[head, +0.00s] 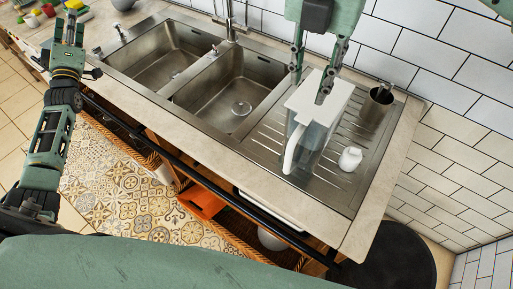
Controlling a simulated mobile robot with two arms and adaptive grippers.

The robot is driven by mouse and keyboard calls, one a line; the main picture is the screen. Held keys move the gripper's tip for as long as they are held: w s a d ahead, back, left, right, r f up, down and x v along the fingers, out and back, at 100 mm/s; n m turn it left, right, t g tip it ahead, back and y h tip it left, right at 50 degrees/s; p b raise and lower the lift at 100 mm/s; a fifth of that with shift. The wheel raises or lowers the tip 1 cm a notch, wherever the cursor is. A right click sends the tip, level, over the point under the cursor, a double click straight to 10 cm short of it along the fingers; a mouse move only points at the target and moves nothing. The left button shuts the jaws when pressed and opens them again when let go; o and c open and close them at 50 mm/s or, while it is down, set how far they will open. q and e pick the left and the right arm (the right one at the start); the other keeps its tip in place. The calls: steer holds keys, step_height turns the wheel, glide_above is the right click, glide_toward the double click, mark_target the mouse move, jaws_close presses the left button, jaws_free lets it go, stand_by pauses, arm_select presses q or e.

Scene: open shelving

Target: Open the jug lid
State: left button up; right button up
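The jug (317,143) stands upright on the ribbed steel drainboard, right of the sink bowls. Its body is clear grey, with a white handle (292,150) facing the front left. Its white lid (335,92) lies across the top and looks down; a small gap could not be made out. My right gripper (309,92) comes down from above over the lid. Its two fingers are apart, with no object visibly clamped between them; whether the tips touch the lid is unclear. My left gripper (70,22) is raised at the far left, away from the jug, its finger opening unclear.
A small white bottle (349,159) stands close to the jug's right. A steel cup (376,106) is behind it, near the tiled wall (440,60). Two sink bowls (228,92) and a faucet (231,22) lie to the left. A dark rail (190,170) runs along the counter front.

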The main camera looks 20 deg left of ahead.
mark_target(288, 161)
arm_select(q)
steer(key=w+d+r+m+t+h, duration=0.15)
steer(key=w+d+m+h, duration=0.35)
steer(key=d, duration=0.5)
steer(key=w+d+r+m+t+h, duration=0.1)
steer(key=w+d+m+t+h, duration=0.15)
steer(key=d+m+h, duration=0.6)
steer(key=d+f+m+g+h, duration=0.3)
steer(key=d+m+g+h, duration=0.45)
steer(key=d, duration=1.35)
steer(key=s+d+f+m+g+h, duration=0.4)
steer(key=s+d+m+g, duration=0.1)
steer(key=d, duration=0.3)
steer(key=s+d+f+m+g+h, duration=0.3)
steer(key=s+d+m+g+h, duration=0.1)
steer(key=s+d+g, duration=0.25)
steer(key=s+d+f+m+g+y, duration=0.1)
steer(key=s+d+f+m+g, duration=0.1)
steer(key=s+d+f+g, duration=0.3)
steer(key=s+d+f+m+g+y, duration=0.1)
steer(key=s+f+m+g, duration=0.2)
steer(key=s, duration=0.4)
steer(key=d, duration=0.7)
steer(key=shift+s+d+f, duration=0.1)
steer(key=shift+s+d, duration=0.1)
steer(key=shift+s, duration=0.2)
jaws_close()
